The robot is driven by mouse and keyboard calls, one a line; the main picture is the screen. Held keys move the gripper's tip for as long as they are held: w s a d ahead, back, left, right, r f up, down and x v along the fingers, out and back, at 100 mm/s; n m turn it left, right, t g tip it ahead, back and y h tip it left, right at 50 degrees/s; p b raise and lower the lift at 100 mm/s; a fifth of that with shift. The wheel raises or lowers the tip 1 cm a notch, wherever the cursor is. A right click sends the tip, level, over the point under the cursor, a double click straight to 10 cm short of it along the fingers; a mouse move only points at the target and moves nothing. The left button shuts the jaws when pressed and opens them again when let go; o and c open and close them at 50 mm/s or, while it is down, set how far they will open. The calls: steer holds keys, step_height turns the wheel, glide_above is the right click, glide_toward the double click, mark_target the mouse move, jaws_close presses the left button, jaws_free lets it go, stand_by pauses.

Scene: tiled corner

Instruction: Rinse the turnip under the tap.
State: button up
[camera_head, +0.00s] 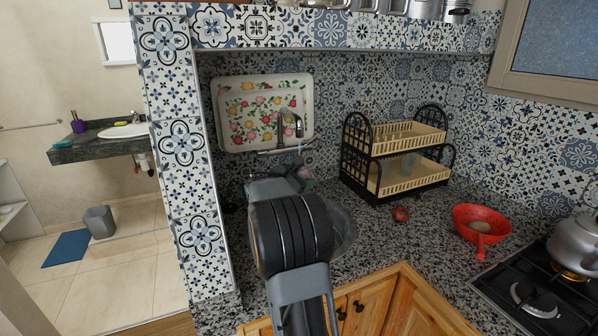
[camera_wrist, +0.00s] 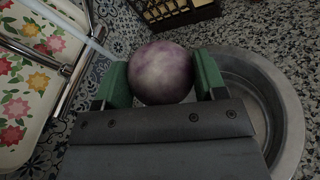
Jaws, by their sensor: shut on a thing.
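The turnip (camera_wrist: 161,73), round and mottled purple and white, is held between the green fingertips of my gripper (camera_wrist: 162,78). My gripper is shut on it, at the sink (camera_wrist: 292,110), whose bowl shows below and to the right in the wrist view. In the head view my arm hides most of the sink (camera_head: 344,228) and the turnip. The chrome tap (camera_head: 290,124) stands at the back, and also shows at left in the wrist view (camera_wrist: 73,82). A pale streak like running water reaches toward the left fingertip. I cannot tell whether it touches the turnip.
A floral tray (camera_head: 240,132) leans behind the tap. A two-tier dish rack (camera_head: 395,165) stands right of the sink. A small red round item (camera_head: 401,214) and a red colander (camera_head: 466,212) with something pale inside are on the counter. A kettle (camera_head: 575,240) stands on the stove (camera_head: 510,300).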

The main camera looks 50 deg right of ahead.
steer(key=s+a+r+b, duration=0.1)
steer(key=s+a+r, duration=0.2)
steer(key=s, duration=0.5)
steer(key=shift+a, duration=0.7)
